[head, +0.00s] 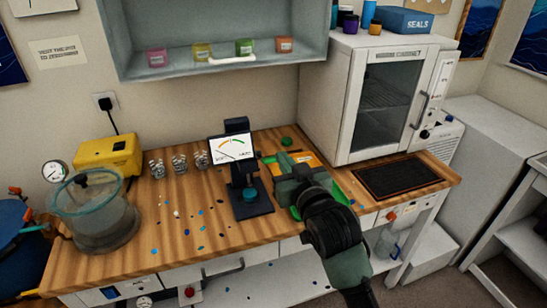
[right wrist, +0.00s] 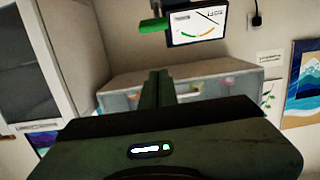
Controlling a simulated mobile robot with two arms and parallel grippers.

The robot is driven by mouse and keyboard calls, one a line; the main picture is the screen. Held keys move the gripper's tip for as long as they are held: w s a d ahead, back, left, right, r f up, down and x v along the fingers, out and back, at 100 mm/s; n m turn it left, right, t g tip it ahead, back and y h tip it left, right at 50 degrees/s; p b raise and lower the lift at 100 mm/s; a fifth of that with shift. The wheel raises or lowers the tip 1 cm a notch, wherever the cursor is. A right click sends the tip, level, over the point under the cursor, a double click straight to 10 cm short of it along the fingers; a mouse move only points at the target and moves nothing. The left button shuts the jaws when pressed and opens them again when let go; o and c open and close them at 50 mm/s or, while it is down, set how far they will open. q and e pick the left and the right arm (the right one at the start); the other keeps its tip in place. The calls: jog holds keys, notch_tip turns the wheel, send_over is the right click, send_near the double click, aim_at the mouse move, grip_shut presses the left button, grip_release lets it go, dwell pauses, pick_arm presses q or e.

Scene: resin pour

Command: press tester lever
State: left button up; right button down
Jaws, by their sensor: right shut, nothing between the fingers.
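The tester (head: 250,207) is a dark stand on the wooden bench with a white dial display (head: 233,148) and a teal disc (head: 250,194) on its base. In the right wrist view, which looks upside down, the display (right wrist: 197,22) shows with a green lever (right wrist: 153,25) beside it. My right gripper (head: 283,172) is just right of the tester in the head view. Its fingers (right wrist: 156,88) are together and empty, with a visible gap to the lever. My left gripper is not in view.
A white oven cabinet (head: 372,95) stands behind on the right, with a black mat (head: 397,177) before it. A clear vacuum chamber (head: 95,215), a yellow box (head: 108,152) and several small clear cups (head: 180,163) stand left. Coloured specks dot the bench. A shelf (head: 215,75) hangs above.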

jog(key=p, duration=0.3)
send_over(271, 158)
jog(key=shift+s+f, duration=0.2)
jog(key=shift+f, duration=0.2)
jog(key=f, duration=0.1)
jog(key=s+f, duration=0.1)
jog(key=f+p, duration=0.1)
jog(key=f, duration=0.1)
jog(key=shift+s+d, duration=0.3)
jog(key=shift+s, duration=0.05)
jog(key=shift+d, duration=0.1)
